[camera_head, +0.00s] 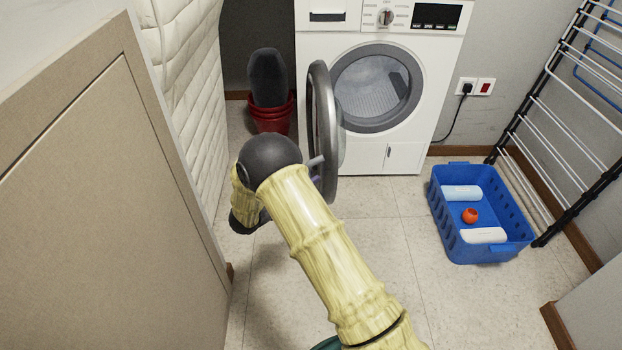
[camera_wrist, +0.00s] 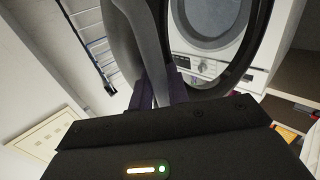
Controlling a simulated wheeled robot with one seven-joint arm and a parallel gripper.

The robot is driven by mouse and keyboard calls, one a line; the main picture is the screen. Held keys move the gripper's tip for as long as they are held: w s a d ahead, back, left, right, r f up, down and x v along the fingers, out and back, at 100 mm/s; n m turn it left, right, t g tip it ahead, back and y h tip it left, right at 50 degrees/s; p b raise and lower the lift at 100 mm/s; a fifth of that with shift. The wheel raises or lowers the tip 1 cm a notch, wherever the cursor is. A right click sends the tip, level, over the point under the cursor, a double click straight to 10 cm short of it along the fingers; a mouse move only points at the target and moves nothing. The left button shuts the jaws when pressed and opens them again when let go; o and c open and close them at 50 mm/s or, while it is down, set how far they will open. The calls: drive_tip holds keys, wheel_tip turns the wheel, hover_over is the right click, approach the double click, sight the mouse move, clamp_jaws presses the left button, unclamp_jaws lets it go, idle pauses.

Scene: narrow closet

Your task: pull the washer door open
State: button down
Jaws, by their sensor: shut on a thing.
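The white washer (camera_head: 440,110) stands against the back wall, with its round grey-rimmed opening (camera_head: 375,92) uncovered and the metal drum showing. Its round door (camera_head: 322,100) is swung out to the left, seen nearly edge-on, at a wide angle to the front. My gripper (camera_head: 316,171) is at the door's lower left edge, partly hidden behind my wrist. In the wrist view, my purple fingers (camera_wrist: 172,88) are closed on the grey edge part of the door (camera_wrist: 138,35). The washer's front shows through the door's ring.
A blue basket (camera_head: 459,240) with two pale rolls and an orange item stands on the floor at right. A drying rack (camera_head: 535,130) leans at the right wall. Red buckets (camera_head: 271,118) stand left of the washer. A beige cabinet (camera_head: 110,200) fills the left. Floor (camera_head: 375,235) before the washer is clear.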

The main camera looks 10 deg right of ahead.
drive_tip(key=shift+a, duration=0.25)
drive_tip(key=c, duration=1.4)
unclamp_jaws()
drive_tip(key=shift+a, duration=0.1)
drive_tip(key=p+v, duration=0.3)
drive_tip(key=v, duration=0.4)
drive_tip(key=shift+s+a, duration=0.1)
drive_tip(key=shift+a, duration=0.05)
